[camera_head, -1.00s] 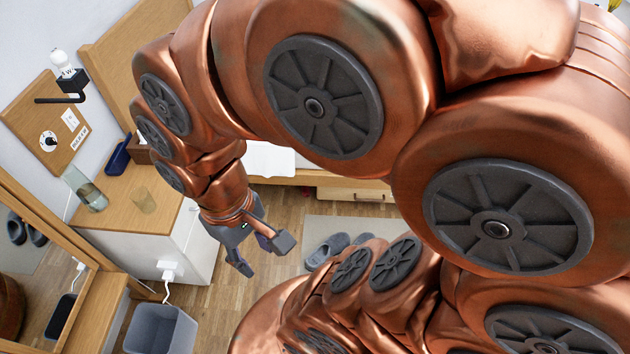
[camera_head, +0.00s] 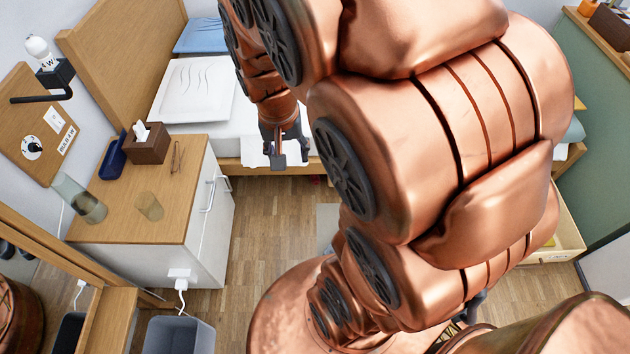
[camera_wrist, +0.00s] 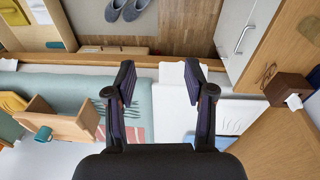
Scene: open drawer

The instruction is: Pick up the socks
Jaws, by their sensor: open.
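I cannot make out any socks in either view. My gripper (camera_head: 284,158) is open and empty, over the front edge of the bed in the head view. In the wrist view its two fingers (camera_wrist: 157,84) stand wide apart with nothing between them, above the bed (camera_wrist: 167,115). An open drawer (camera_head: 553,230) shows at the right of the head view, partly hidden behind my arm. A small yellow thing lies in it, too small to tell.
A white cabinet (camera_head: 205,237) stands left, with a tissue box (camera_head: 146,149), a glass vase (camera_head: 83,203) and a tumbler (camera_head: 149,207) on top. A grey bin (camera_head: 180,336) is in front. Grey slippers (camera_wrist: 128,9) lie on the floor. Wood floor (camera_head: 270,215) beside the cabinet is clear.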

